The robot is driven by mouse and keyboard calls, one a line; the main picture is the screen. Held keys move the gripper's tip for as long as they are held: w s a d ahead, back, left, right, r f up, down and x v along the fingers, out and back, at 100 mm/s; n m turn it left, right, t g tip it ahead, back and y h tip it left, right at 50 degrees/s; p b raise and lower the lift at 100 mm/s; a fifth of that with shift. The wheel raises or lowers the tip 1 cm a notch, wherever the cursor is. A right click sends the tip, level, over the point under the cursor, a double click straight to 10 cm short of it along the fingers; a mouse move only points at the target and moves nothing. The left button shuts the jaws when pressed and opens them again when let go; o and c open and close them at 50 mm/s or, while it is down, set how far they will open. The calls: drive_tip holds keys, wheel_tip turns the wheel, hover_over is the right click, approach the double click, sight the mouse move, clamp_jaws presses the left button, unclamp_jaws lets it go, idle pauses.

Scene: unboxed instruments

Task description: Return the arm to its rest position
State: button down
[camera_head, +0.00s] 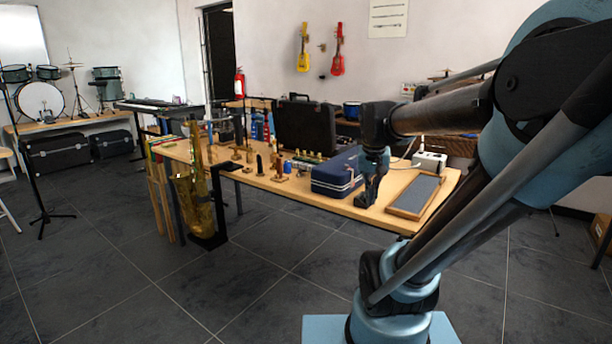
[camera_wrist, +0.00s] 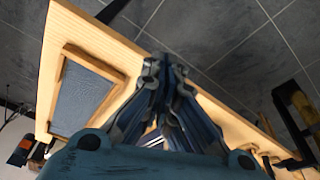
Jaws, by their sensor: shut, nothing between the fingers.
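My gripper (camera_head: 368,193) points down in front of the right part of the wooden table (camera_head: 290,190) in the head view. It is between the blue case and the framed grey board. In the wrist view my gripper (camera_wrist: 165,70) has its fingers together and empty, seen against the table's edge (camera_wrist: 105,30). My arm reaches out from the right side of the head view, with its forearm level over the table. I cannot tell the exact height of the fingertips above the table.
The blue case (camera_head: 338,172) stands left of my gripper, and the framed grey board (camera_head: 415,195) lies right of it. A black open case (camera_head: 305,128) and several small wooden items stand further left. The near tiled floor is clear.

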drive_tip(key=s+f+n, duration=0.2)
drive_tip(key=s+f, duration=0.9)
drive_tip(key=s, duration=0.1)
drive_tip(key=shift+s+a+f+n+y, duration=0.25)
drive_tip(key=shift+f+n+y, duration=0.05)
drive_tip(key=shift+f+y, duration=0.1)
drive_tip(key=shift+w+f, duration=0.2)
drive_tip(key=shift+w, duration=0.3)
